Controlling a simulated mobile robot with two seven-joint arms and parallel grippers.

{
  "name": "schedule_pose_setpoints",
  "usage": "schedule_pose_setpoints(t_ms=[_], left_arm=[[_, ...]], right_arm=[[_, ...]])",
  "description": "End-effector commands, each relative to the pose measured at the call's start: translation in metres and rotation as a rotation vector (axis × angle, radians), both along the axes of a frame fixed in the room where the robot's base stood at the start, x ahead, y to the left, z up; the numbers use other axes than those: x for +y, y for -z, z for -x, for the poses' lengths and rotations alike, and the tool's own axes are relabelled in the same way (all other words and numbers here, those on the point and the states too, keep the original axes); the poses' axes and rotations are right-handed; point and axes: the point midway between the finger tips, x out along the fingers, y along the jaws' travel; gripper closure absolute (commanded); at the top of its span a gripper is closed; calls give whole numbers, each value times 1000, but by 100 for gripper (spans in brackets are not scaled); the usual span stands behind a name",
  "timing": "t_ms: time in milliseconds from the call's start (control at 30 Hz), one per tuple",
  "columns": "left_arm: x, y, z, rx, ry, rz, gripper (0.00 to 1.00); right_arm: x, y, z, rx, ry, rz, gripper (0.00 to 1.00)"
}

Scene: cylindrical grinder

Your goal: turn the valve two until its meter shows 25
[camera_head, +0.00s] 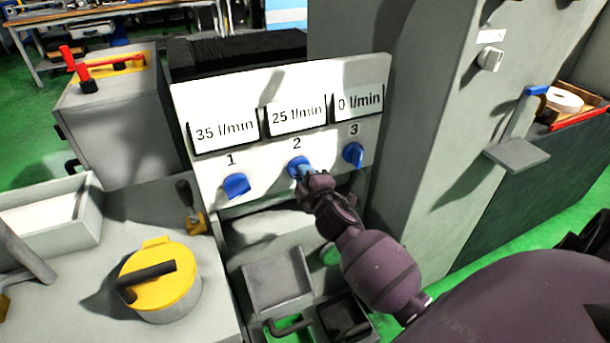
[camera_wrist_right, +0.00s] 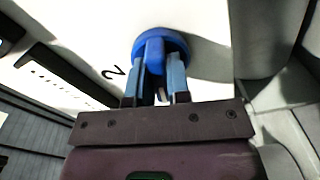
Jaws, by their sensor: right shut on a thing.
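The white panel (camera_head: 260,155) carries three meters with blue valves below them, numbered 1, 2 and 3. The meter of valve two (camera_head: 297,115) reads 25 l/min. Valve two (camera_head: 294,166) is a blue knob, partly hidden by my right gripper (camera_head: 306,174). In the right wrist view the valve (camera_wrist_right: 160,42) sits between the two fingers of the gripper (camera_wrist_right: 156,85), which is shut on its raised grip. My left gripper is not in view.
Valve one (camera_head: 236,186) and valve three (camera_head: 353,154) flank valve two; their meters read 35 and 0 l/min. A yellow-lidded pot (camera_head: 160,285) stands at lower left. Grey trays (camera_head: 278,280) lie below the panel. A tall grey cabinet (camera_head: 425,130) rises on the right.

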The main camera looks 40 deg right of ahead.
Motion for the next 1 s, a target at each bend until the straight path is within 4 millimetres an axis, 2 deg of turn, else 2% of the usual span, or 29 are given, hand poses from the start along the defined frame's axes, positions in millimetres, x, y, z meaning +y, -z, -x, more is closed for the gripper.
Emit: schedule_pose_setpoints(t_ms=[33, 200, 567, 767, 1000], left_arm=[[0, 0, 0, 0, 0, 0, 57], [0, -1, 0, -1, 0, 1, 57], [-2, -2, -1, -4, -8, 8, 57], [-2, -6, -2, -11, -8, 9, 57], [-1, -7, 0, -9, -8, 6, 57]], right_arm=[[0, 1, 0, 1, 0, 0, 82], [0, 0, 0, 1, 0, -1, 57], [1, 0, 5, 0, 0, -2, 57], [7, -1, 30, 1, 1, -2, 57], [17, 0, 71, 1, 1, -2, 57]])
